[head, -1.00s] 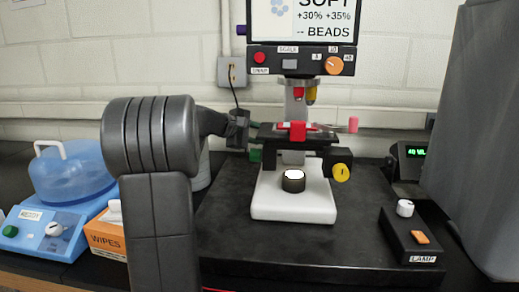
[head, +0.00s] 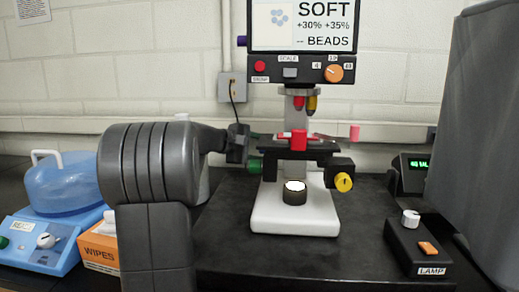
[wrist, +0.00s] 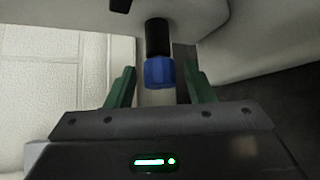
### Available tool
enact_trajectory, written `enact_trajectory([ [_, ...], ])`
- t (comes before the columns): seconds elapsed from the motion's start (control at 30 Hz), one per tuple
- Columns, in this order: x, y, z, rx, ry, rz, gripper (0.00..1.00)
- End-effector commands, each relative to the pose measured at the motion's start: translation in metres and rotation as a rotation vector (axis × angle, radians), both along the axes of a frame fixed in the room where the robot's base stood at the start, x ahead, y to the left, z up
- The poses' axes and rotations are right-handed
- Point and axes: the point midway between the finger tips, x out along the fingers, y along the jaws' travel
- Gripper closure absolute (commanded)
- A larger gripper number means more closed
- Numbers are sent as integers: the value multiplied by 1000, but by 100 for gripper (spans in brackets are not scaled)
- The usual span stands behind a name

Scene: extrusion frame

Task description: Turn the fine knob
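The microscope (head: 295,215) has a white base, a black stage and a yellow knob (head: 344,182) on its right side. A blue knob (wrist: 159,72) on a black shaft shows in the wrist view, in front of a pale body. I cannot make out a label on it. My gripper (head: 254,151) is at the left side of the microscope, by the stage. Its green fingers (wrist: 155,88) are apart, with the blue knob showing between them and a gap on each side. Whether the knob lies fully between the fingertips is unclear.
A screen (head: 302,25) with a control panel (head: 300,69) stands above the microscope. A lamp box (head: 418,247) is at right, beside a grey cover (head: 480,150). A blue centrifuge-like device (head: 45,240) and a wipes box (head: 100,248) are at left.

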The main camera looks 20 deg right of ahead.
Motion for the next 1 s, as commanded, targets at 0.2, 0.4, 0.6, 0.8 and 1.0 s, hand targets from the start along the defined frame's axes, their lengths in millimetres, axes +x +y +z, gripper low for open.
enact_trajectory([
  [0.2, 0, 0, 0, 0, 0, 1, 48],
  [0.4, -1, 8, 3, -1, -1, 3, 48],
  [0.6, -6, 43, 15, 0, -1, 5, 48],
  [0.8, -14, 86, 30, -1, -1, 6, 48],
  [1.0, -20, 117, 39, 0, 1, 5, 48],
])
